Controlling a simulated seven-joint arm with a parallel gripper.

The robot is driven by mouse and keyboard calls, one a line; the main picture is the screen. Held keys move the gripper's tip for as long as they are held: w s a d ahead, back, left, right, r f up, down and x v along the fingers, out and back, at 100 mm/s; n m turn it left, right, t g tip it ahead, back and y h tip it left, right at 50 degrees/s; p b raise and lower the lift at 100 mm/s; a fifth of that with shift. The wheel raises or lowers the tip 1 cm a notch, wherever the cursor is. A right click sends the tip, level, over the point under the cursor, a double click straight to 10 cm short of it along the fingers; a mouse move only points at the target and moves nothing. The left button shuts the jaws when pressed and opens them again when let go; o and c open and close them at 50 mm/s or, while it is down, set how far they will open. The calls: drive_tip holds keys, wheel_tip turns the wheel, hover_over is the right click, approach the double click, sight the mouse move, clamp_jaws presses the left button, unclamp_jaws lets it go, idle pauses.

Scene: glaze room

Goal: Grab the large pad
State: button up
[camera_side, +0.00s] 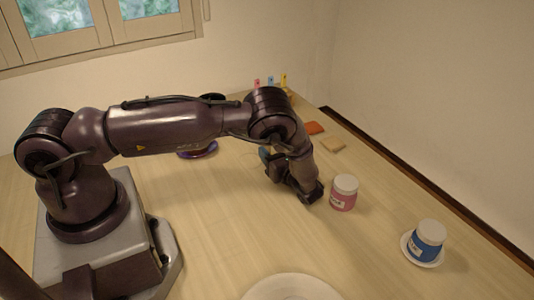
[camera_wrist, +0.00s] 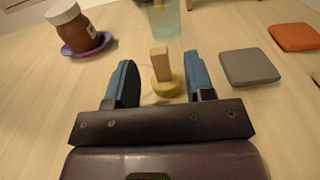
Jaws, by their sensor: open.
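My gripper (camera_wrist: 160,64) is open. In the wrist view a yellow round pad (camera_wrist: 168,87) with an upright wooden handle (camera_wrist: 160,64) shows between its two blue fingers, and neither finger visibly touches it. A flat grey pad (camera_wrist: 250,67) lies on the table right of the fingers. A flat orange pad (camera_wrist: 293,37) lies beyond it; it also shows in the side view (camera_side: 314,128). I cannot tell for sure which is the large pad. In the side view my gripper (camera_side: 308,194) is low over the table, and the arm hides the handled pad.
A brown jar (camera_wrist: 73,27) stands on a purple saucer (camera_wrist: 97,47), left. A translucent cup (camera_wrist: 164,20) stands beyond the handled pad. A pink jar (camera_side: 344,193) is close to my gripper's right. A blue jar (camera_side: 426,240) stands on a white saucer (camera_side: 407,251). A tan pad (camera_side: 333,145) lies behind.

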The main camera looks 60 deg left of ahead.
drive_tip(key=a, duration=0.5)
drive_tip(key=shift+a, duration=0.15)
clamp_jaws()
drive_tip(key=shift+r, duration=0.15)
